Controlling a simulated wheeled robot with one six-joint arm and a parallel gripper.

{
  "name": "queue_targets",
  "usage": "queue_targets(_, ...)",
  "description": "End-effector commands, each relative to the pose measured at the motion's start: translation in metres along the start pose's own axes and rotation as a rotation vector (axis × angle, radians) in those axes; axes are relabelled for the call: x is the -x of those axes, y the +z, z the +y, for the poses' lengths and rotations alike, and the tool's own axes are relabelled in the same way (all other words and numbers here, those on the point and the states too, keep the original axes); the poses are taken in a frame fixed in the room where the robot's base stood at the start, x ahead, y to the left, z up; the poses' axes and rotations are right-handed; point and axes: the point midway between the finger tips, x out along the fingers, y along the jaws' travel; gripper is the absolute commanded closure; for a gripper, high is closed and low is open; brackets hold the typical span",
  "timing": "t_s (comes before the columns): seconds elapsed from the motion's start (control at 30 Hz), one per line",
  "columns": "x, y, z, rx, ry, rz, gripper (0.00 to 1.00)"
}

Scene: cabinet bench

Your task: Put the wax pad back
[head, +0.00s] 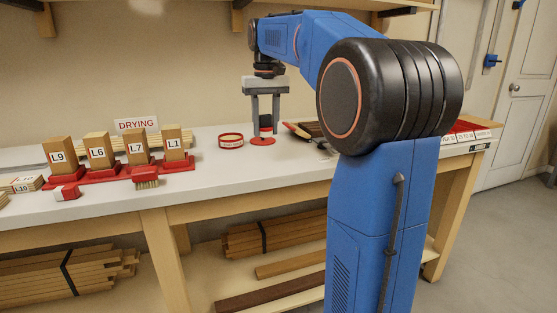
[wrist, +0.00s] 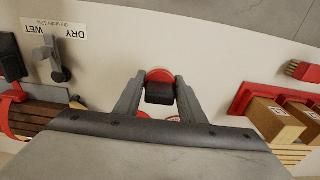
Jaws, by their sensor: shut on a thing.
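My gripper (head: 265,112) is upright over the bench, its two fingers pointing down. In the wrist view my gripper (wrist: 160,92) is shut on a dark block, which seems to be the grip of the wax pad. The pad's round red base (head: 263,141) shows just below the fingertips, at or very near the bench top. A red ring-shaped holder (head: 231,140) with a white label too small to read stands to the left of the gripper. Red edges behind the fingers are mostly hidden.
Labelled wooden blocks (head: 97,149) stand on red bases at the left, below a DRYING sign (head: 137,125). A red-backed brush (head: 146,178) lies before them. A wood-handled tool (head: 296,130) lies right of the gripper. A DRY/WET card (wrist: 55,35) shows in the wrist view.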

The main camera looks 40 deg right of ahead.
Motion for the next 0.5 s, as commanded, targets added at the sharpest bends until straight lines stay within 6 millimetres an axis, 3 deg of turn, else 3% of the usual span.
queue_targets(0.2,-0.035,0.002,0.0,0.0,0.0,-0.002,0.92)
queue_targets(0.5,-0.057,0.003,0.0,0.0,0.0,-0.001,0.92)
